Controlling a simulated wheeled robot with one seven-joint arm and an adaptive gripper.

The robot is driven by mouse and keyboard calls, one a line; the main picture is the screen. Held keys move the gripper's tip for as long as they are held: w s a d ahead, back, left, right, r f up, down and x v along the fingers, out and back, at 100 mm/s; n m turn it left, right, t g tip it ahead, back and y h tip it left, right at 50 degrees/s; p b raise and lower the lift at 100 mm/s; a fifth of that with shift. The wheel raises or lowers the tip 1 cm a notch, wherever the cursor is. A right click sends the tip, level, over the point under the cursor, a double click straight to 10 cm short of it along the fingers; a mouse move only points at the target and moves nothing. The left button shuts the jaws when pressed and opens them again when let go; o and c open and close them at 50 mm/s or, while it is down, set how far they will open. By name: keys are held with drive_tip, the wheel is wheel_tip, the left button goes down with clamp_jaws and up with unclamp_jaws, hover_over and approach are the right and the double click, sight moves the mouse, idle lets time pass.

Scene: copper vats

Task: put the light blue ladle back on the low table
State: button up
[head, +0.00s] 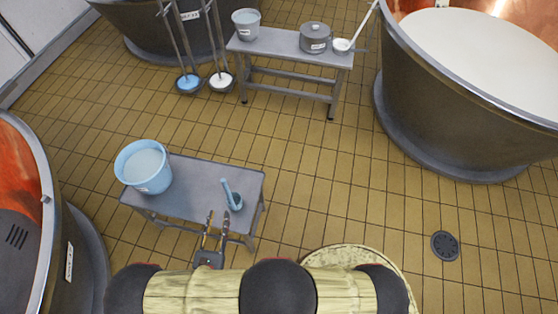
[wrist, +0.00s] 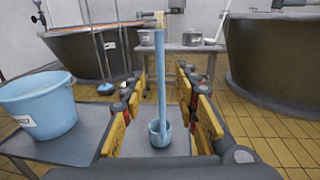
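The light blue ladle (head: 227,191) is at the right part of the near low grey table (head: 190,205). In the wrist view the ladle (wrist: 162,80) stands upright, bowl down, its handle rising with a tan piece at the top. Its bowl appears to rest on the tabletop, though I cannot see the contact clearly. My gripper (head: 217,217) is at the table's near edge, just short of the ladle. In the wrist view its yellow fingers (wrist: 162,115) are wide apart, with the ladle showing in the gap and clear space on both sides.
A light blue bucket (head: 144,167) stands on the table's left end. Copper vats stand left (head: 25,220) and right (head: 475,80). A farther table (head: 285,52) holds a pot (head: 314,38), a bucket (head: 246,23) and a white ladle (head: 342,46). The tiled floor between is clear.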

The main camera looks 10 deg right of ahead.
drive_tip(key=w+d+r+m+g+h, duration=0.3)
drive_tip(key=d+r+m+g, duration=0.4)
drive_tip(key=d+r+m, duration=0.3)
drive_tip(key=w+d+r+m+g+h, duration=0.35)
drive_tip(key=d+r+m+g, duration=0.35)
drive_tip(key=d+r, duration=0.5)
drive_tip(key=s+d+r+m+t+y, duration=0.1)
drive_tip(key=s+d+r+m+y, duration=0.4)
drive_tip(key=r+m, duration=0.3)
drive_tip(key=s+d+r+m+t+y, duration=0.1)
drive_tip(key=s+d+r+m+y, duration=0.5)
drive_tip(key=r, duration=0.5)
drive_tip(key=shift+s+d+r+m, duration=0.35)
drive_tip(key=shift+d+m, duration=0.3)
drive_tip(key=shift+m, duration=0.35)
drive_tip(key=shift+w, duration=0.1)
